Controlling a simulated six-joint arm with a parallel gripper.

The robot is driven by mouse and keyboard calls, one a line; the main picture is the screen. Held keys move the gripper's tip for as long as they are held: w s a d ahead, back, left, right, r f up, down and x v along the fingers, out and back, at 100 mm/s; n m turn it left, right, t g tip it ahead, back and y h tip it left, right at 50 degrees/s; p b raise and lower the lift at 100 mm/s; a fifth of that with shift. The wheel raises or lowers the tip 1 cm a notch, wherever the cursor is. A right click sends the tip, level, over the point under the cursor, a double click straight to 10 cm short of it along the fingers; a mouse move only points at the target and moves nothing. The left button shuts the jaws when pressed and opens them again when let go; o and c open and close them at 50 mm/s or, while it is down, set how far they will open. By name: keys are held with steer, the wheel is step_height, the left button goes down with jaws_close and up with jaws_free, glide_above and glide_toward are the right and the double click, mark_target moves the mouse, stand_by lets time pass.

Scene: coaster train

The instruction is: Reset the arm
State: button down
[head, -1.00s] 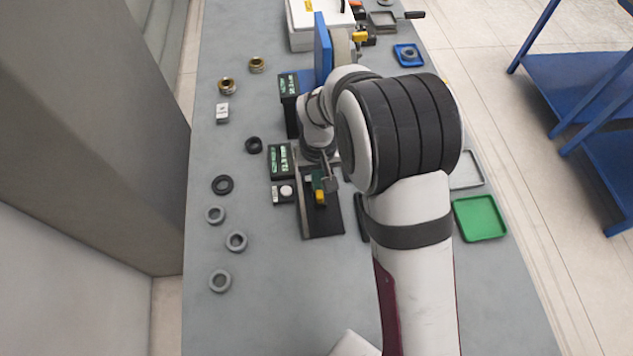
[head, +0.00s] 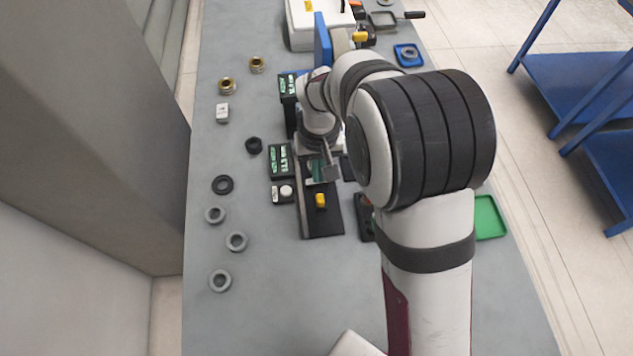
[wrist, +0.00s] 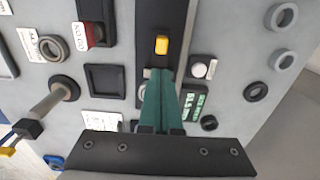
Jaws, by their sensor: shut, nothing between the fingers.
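My gripper (head: 322,175) is shut and empty. In the wrist view its two green fingers (wrist: 161,78) lie together, pointing at a black measuring stand with a yellow part. In the head view this black stand (head: 322,222) lies mid-table, and the yellow part (head: 320,200) on it is just in front of my gripper. The yellow part also shows in the wrist view (wrist: 162,44), just beyond the fingertips, with a gap in the picture. My arm covers the table right of the stand.
Several grey and black rings, such as this black ring (head: 222,184), lie on the left. Two brass fittings (head: 227,86) lie behind them. A green tray (head: 489,217) at right is partly hidden by my arm. A blue tray (head: 408,54) holds a ring.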

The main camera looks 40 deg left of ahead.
stand_by(0.3)
steer(key=s+d+r+m, duration=0.25)
steer(key=d+r, duration=0.25)
steer(key=d, duration=0.3)
steer(key=s+d+r+m+y, duration=0.1)
steer(key=d+r+m, duration=0.3)
steer(key=d, duration=0.4)
steer(key=s+d+r+m, duration=0.1)
steer(key=d+r+m, duration=0.2)
steer(key=d+r, duration=0.35)
steer(key=s+d+f+m, duration=0.1)
steer(key=s+d+m, duration=0.4)
steer(key=s, duration=0.4)
steer(key=shift+s+d+f+y, duration=0.3)
steer(key=shift+d+y, duration=0.1)
steer(key=shift+d, duration=0.45)
